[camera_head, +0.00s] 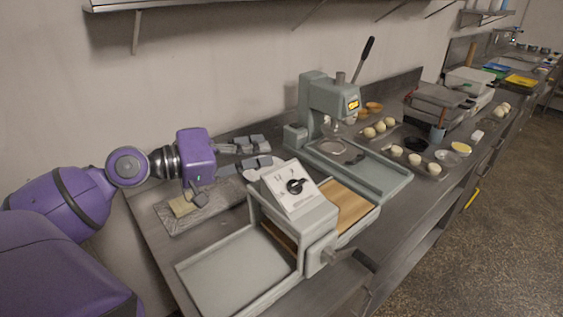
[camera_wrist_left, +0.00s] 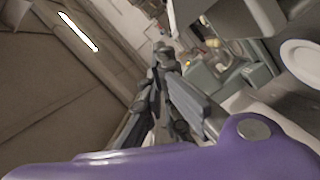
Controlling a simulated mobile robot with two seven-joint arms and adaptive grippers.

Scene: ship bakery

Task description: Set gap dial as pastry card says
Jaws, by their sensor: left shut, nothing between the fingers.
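The gap dial (camera_head: 296,186) is a black knob on the pale sloping face of the grey dough sheeter (camera_head: 318,222). Its exact setting is too small to read. My left gripper (camera_head: 264,153) reaches in from the left, behind and to the left of the dial and apart from it. It is shut and empty. Its dark fingers also show in the left wrist view (camera_wrist_left: 168,85). I cannot make out a pastry card. My right gripper is not in view.
A tray (camera_head: 220,213) with a yellowish block lies below my left gripper. A grey press (camera_head: 328,105) with a lever stands behind the sheeter. Trays of dough balls (camera_head: 415,159) and bowls fill the counter farther right. A shelf (camera_head: 180,3) hangs above on the wall.

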